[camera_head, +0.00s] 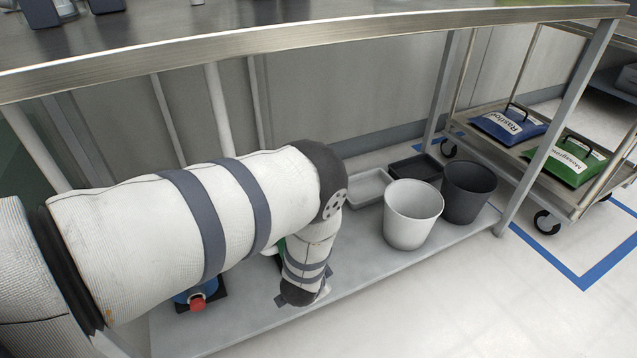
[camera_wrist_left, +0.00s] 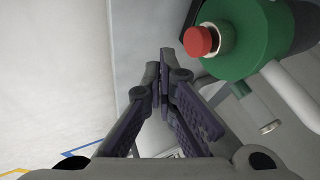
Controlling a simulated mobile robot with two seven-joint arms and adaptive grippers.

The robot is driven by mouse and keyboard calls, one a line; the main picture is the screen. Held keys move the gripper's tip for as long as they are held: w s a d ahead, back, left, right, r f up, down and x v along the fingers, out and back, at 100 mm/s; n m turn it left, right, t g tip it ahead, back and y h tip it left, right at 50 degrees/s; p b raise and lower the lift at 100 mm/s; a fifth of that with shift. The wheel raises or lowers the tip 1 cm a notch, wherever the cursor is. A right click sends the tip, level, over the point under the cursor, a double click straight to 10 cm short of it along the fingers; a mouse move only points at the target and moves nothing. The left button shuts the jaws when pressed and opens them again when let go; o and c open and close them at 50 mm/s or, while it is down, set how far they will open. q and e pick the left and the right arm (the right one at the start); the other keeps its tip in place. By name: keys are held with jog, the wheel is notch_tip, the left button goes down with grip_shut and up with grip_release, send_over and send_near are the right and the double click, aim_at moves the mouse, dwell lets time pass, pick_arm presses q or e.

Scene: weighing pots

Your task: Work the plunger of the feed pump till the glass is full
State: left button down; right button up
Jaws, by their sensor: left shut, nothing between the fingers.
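In the left wrist view a green pump body (camera_wrist_left: 240,45) carries a red plunger knob (camera_wrist_left: 198,41) on a pale collar. A small clear or grey cylinder (camera_wrist_left: 257,112) is beside the pump; I cannot tell whether it is the glass or a spout. My left gripper (camera_wrist_left: 160,72) is shut and empty, its fingertips apart from the red knob, to its lower left. In the head view my left arm reaches down to the lower shelf and hides most of the green pump. A blue unit with a red knob (camera_head: 197,302) shows below the arm. My right gripper is not in view.
On the lower shelf (camera_head: 370,282) stand a white bucket (camera_head: 411,225), a black bucket (camera_head: 468,190), a grey tray (camera_head: 366,187) and a black tray (camera_head: 415,168). The steel tabletop (camera_head: 300,35) is above. A cart (camera_head: 540,165) carries blue and green bags.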

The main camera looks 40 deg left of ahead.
pick_arm(q)
jog(key=p+v, duration=0.2)
jog(key=v, duration=0.4)
jog(key=shift+s+r, duration=0.2)
jog(key=shift+r, duration=0.1)
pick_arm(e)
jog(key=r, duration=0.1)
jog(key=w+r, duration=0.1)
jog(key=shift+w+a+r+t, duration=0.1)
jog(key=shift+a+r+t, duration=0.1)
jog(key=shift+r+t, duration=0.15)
